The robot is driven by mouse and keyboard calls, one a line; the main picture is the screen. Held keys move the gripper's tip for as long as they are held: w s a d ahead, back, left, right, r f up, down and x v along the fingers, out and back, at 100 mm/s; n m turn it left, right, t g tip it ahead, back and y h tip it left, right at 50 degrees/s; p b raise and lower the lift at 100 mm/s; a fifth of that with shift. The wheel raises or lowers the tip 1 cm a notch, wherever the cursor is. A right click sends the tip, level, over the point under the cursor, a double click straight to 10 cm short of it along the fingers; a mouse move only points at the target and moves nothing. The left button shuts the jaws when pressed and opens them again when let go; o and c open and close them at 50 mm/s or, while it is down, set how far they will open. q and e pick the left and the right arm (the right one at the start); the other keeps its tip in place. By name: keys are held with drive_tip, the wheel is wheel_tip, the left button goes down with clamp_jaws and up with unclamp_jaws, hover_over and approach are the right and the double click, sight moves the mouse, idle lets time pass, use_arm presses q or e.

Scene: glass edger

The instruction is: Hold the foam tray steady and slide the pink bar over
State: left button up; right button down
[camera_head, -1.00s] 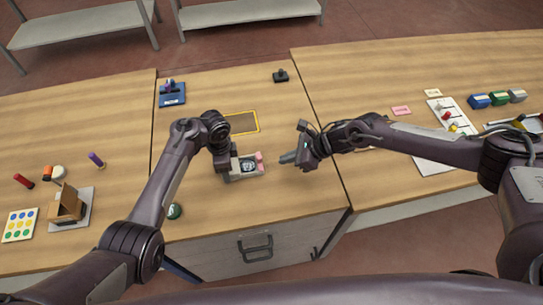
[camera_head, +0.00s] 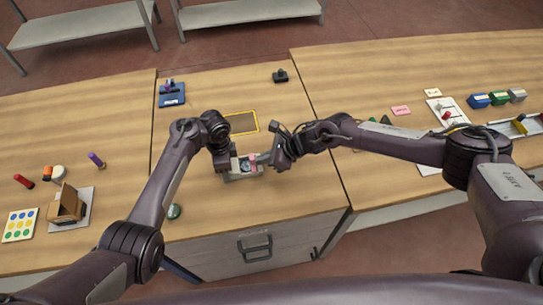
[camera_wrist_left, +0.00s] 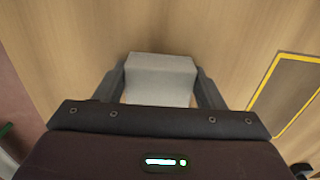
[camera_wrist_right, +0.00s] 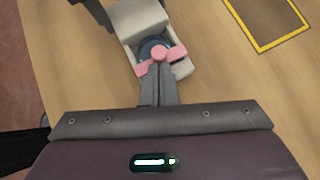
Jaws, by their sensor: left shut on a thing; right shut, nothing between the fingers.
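The foam tray (camera_head: 240,176) is a small pale grey block on the middle table, with a recess holding a dark round piece (camera_wrist_right: 153,48). My left gripper (camera_head: 228,168) is shut on the tray's left end, and the tray (camera_wrist_left: 160,72) fills its fingers in the left wrist view. The pink bar (camera_wrist_right: 160,56), with a round knob in its middle, lies across the tray's open end. My right gripper (camera_wrist_right: 160,90) is shut and empty, its fingertips at the pink bar's near side; I cannot tell whether they touch it.
A small black object (camera_head: 281,76) and a blue stand (camera_head: 172,95) are further back. A green round item (camera_head: 174,211) lies at the front left. The table right of the tray's front is clear.

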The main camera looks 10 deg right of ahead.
drive_tip(key=shift+s+a, duration=0.1)
drive_tip(key=shift+a, duration=1)
use_arm(q)
drive_tip(key=shift+d, duration=0.1)
use_arm(e)
drive_tip(key=shift+s+d, duration=0.15)
drive_tip(key=shift+d, duration=0.4)
drive_tip(key=d, duration=0.3)
drive_tip(key=shift+s+d, duration=0.1)
drive_tip(key=shift+s, duration=0.3)
drive_tip(key=v, duration=1)
use_arm(q)
drive_tip(key=o, duration=1)
drive_tip(key=shift+o, duration=0.2)
